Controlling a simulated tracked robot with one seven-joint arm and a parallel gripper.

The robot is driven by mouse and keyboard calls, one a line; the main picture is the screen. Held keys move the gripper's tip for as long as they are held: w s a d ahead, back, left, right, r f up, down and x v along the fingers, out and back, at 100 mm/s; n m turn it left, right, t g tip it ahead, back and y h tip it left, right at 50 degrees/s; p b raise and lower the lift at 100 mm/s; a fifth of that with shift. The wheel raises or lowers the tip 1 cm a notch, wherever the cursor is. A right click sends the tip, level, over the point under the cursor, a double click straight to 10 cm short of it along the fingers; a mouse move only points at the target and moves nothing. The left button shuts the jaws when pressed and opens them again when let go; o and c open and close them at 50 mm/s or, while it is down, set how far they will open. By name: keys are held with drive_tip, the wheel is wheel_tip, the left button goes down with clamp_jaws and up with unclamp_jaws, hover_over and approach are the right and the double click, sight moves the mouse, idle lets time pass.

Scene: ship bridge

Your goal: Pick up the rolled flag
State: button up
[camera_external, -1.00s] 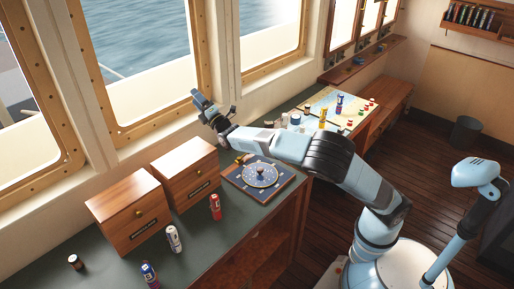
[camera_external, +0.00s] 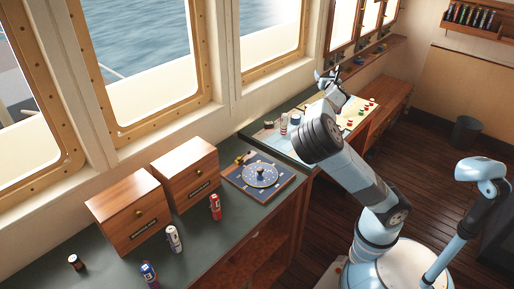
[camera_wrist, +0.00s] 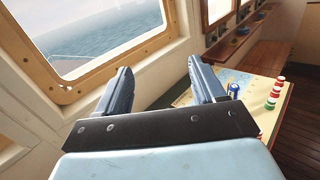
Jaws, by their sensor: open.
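Several rolled flags are in view, and I cannot tell which one the task means. On the green counter a red one (camera_external: 215,207), a white one (camera_external: 173,239) and a blue one (camera_external: 149,275) stand upright. A blue one (camera_wrist: 233,90) stands on the chart table in the wrist view, beside the right finger; my arm hides it in the external view. More rolls stand in a wall rack (camera_external: 470,16). My gripper (camera_external: 328,78) is over the chart table, open and empty. Its two fingers (camera_wrist: 162,84) are apart with nothing between them in the wrist view.
Two wooden drawer boxes (camera_external: 130,213) and a blue dial board (camera_external: 262,175) stand on the counter. Small red, white and green pieces (camera_wrist: 273,93) line the chart table's right side. Windows (camera_external: 150,55) border the left. A small dark jar (camera_external: 75,262) stands at front left.

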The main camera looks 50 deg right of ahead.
drive_tip(key=s+d+g, duration=0.1)
drive_tip(key=s+d, duration=0.2)
drive_tip(key=s, duration=0.1)
drive_tip(key=shift+h, duration=0.4)
wheel_tip(320, 180, down, 27)
drive_tip(key=shift+w+a+f, duration=0.1)
drive_tip(key=shift+w+f, duration=0.05)
drive_tip(key=x, duration=0.8)
drive_tip(key=shift+f, duration=0.1)
drive_tip(key=shift+s+d+x, duration=0.1)
drive_tip(key=shift+x, duration=1.25)
drive_tip(key=shift+s+d+x, duration=0.1)
drive_tip(key=shift+s+x, duration=0.05)
drive_tip(key=shift+x, duration=1.2)
drive_tip(key=shift+f, duration=0.1)
drive_tip(key=c, duration=1.1)
